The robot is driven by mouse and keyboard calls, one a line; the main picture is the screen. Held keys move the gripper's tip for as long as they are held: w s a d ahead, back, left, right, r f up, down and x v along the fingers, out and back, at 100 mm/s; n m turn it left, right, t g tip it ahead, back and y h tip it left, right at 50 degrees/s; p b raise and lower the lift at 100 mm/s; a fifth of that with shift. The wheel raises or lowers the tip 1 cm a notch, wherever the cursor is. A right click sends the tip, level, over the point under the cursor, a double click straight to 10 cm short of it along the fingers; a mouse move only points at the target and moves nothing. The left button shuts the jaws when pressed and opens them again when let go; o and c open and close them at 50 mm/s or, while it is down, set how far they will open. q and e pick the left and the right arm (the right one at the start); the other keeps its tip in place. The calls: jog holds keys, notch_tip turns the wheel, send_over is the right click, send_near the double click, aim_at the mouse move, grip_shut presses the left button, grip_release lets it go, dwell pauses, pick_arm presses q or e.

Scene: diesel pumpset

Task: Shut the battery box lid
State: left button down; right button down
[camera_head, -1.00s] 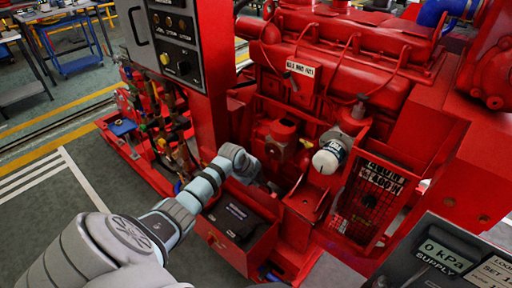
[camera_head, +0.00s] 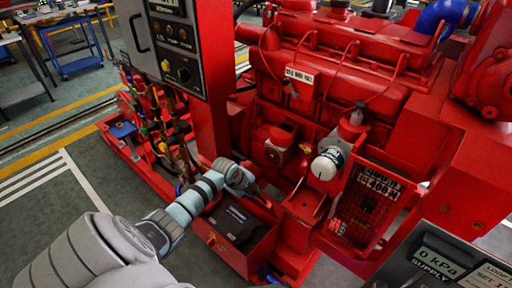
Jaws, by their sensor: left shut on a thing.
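The red battery box (camera_head: 228,254) stands low at the front of the red pumpset, with its top open. A black battery (camera_head: 232,222) with a dark label shows inside it. My left arm comes in from the lower left, and my left gripper (camera_head: 256,190) is at the back edge of the box, above and behind the battery. It is shut on the battery box lid; the lid is mostly hidden behind the gripper, and its exact angle cannot be told. My right gripper is out of view.
A grey control panel (camera_head: 174,45) on a red post rises behind the arm. A gauge box (camera_head: 440,258) is at lower right. Open floor (camera_head: 50,215) lies left.

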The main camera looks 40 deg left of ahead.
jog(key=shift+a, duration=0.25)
pick_arm(q)
jog(key=shift+s+f+p, duration=0.3)
jog(key=shift+s+p, duration=0.25)
jog(key=shift+s, duration=0.4)
jog(key=c, duration=1.6)
grip_release()
jog(key=shift+c, duration=0.2)
jog(key=shift+o, duration=0.2)
jog(key=shift+s, duration=0.1)
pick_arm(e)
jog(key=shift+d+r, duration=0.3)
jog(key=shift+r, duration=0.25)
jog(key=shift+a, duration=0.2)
